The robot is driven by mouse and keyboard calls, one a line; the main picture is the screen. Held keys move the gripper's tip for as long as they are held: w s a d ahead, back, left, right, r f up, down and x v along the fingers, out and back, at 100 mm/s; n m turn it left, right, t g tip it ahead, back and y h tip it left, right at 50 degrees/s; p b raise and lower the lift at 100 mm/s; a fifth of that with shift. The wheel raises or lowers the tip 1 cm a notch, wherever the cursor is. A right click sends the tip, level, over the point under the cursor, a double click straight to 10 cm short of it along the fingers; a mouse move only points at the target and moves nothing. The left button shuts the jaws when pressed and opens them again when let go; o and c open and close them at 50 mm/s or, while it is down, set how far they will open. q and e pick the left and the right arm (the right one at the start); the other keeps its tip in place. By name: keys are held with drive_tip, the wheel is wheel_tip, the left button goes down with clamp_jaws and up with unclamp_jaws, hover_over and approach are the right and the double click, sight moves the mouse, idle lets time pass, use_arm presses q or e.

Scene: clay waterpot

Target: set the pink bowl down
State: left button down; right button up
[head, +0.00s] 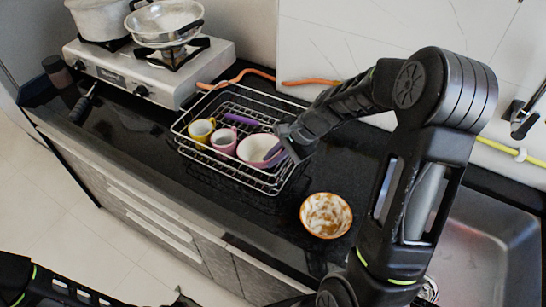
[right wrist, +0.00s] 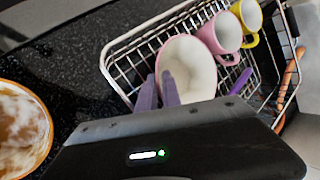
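The pink bowl (head: 256,150) is in the right part of the wire dish rack (head: 187,142). In the right wrist view the bowl (right wrist: 190,66) shows its white inside and stands tilted. My right gripper (head: 277,152) is at the bowl's near right rim. Its two purple fingers (right wrist: 159,92) are close together, one on each side of the bowl's wall, shut on it. Whether the bowl's base rests on the rack floor is hidden. My left arm shows at the lower left of the head view; its gripper is not clearly in view.
A pink cup (head: 224,141) and a yellow cup (head: 201,132) stand beside the bowl in the rack, with a purple utensil (head: 241,119) behind. A stained orange bowl (head: 326,215) sits on the black counter. A stove (head: 150,72) is behind left; a sink (head: 490,245) is right.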

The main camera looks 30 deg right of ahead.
drive_tip(key=shift+r, duration=0.35)
drive_tip(key=v, duration=1.2)
drive_tip(key=shift+s+r, duration=0.1)
